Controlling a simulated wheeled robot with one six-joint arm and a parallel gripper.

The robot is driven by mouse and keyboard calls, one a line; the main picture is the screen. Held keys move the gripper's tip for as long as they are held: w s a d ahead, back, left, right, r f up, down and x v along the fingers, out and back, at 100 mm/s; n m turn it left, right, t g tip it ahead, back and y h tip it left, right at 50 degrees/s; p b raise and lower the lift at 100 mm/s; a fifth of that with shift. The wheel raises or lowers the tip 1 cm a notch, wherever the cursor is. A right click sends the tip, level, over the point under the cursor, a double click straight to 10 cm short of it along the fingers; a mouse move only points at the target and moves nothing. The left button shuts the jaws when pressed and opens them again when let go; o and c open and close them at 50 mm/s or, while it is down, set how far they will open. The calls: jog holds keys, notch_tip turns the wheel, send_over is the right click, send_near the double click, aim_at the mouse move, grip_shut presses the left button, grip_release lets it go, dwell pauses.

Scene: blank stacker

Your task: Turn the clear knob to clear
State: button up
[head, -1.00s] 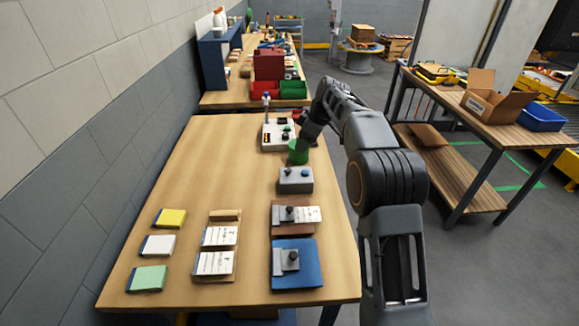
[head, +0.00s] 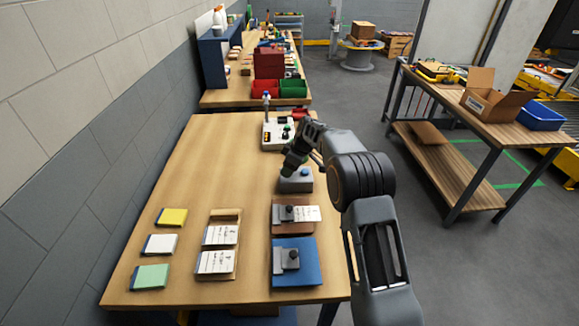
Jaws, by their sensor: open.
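A small grey box (head: 296,186) stands on the wooden table, in the right-hand column of fixtures. A dark, bluish knob (head: 305,172) shows on its top. No label can be read, so I cannot tell if this is the clear knob. My gripper (head: 289,170) is open, pointing down at the back left of the box top, beside the knob in the picture. I cannot tell if it touches the box. The arm comes in from the right and hides part of the table behind the box.
A brown fixture (head: 279,228) with a white card and a blue plate (head: 309,276) with a grey block stand nearer. A white control box (head: 271,143) stands behind. Pads and cards lie left. The table's middle left (head: 200,170) is clear.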

jog(key=c, duration=0.9)
